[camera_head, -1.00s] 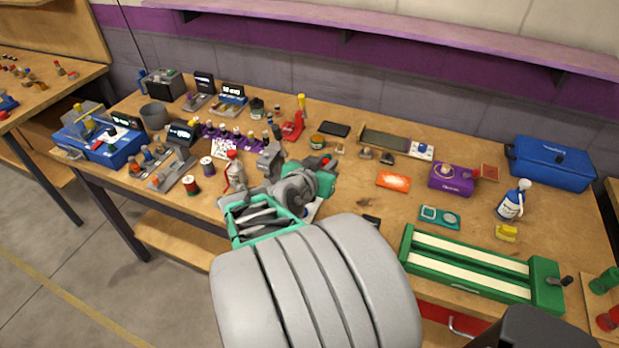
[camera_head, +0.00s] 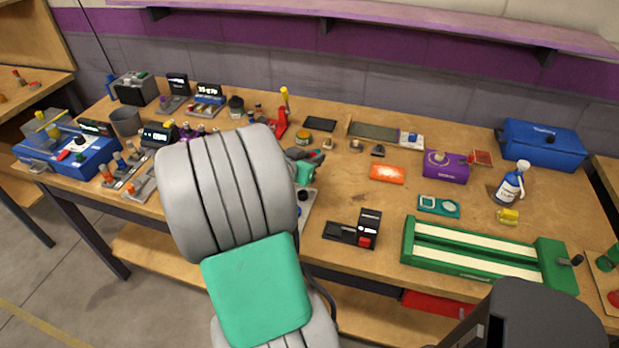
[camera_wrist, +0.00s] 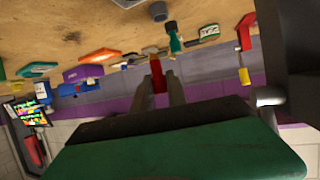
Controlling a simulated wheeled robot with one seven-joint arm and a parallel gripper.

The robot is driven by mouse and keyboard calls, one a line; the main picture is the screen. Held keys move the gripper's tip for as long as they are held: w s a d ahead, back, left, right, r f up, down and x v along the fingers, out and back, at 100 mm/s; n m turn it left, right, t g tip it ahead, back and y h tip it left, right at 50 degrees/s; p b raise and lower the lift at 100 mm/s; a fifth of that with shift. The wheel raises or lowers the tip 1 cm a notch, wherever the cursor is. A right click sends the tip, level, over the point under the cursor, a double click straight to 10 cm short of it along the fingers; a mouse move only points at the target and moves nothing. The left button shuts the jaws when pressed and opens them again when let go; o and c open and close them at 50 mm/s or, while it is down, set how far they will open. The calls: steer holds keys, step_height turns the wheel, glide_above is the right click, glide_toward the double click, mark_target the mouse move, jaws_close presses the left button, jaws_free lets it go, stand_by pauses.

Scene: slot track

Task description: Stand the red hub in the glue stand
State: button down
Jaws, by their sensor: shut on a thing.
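In the wrist view my gripper (camera_wrist: 162,80) is shut on a slim red piece (camera_wrist: 158,74), which I take to be the red hub. It stands out between the two grey fingers. I cannot tell for certain which object is the glue stand. Low grey stands (camera_head: 143,185) with orange and blue pieces on them are at the table's left front, partly behind my arm.
A black device with a red part (camera_head: 366,238) sits near the front edge, left of the green slotted track (camera_head: 475,250). A spray bottle (camera_head: 511,184), purple box (camera_head: 445,167) and blue toolbox (camera_head: 542,149) stand at right.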

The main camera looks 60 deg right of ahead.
steer(key=f, duration=0.1)
steer(key=w+d+f, duration=0.1)
steer(key=d+f+b, duration=0.1)
steer(key=shift+w+f, duration=0.1)
steer(key=shift+w, duration=0.15)
steer(key=shift+w+f+b, duration=0.1)
steer(key=shift+f+b, duration=0.8)
steer(key=shift+f, duration=0.8)
steer(key=c, duration=1.3)
jaws_free()
steer(key=shift+r, duration=0.1)
steer(key=shift+r+p, duration=0.25)
steer(key=shift+p, duration=0.1)
steer(key=v, duration=1.2)
steer(key=shift+f+b, duration=0.1)
steer(key=shift+b, duration=0.25)
